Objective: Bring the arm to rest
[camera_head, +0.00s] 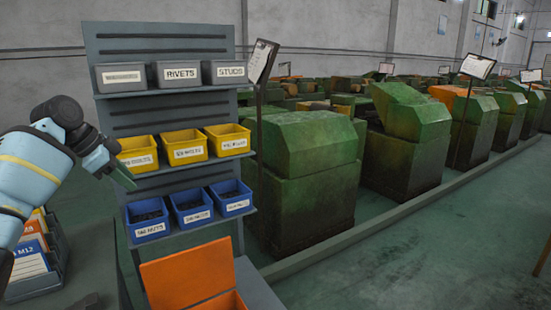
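My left arm comes in from the left edge, light blue with black joints and a yellow band. My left gripper (122,178) hangs in front of the left end of the rack, by the left yellow bin. Its fingers are small and dark, and I cannot tell whether they are apart or closed. No object shows clearly in it. My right gripper does not show.
A grey rack (160,39) holds grey, yellow (138,153) and blue bins (147,219) close to my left arm. An orange box (189,275) stands below. Green machines (310,170) fill the right behind a low kerb. The floor (430,250) in front is clear.

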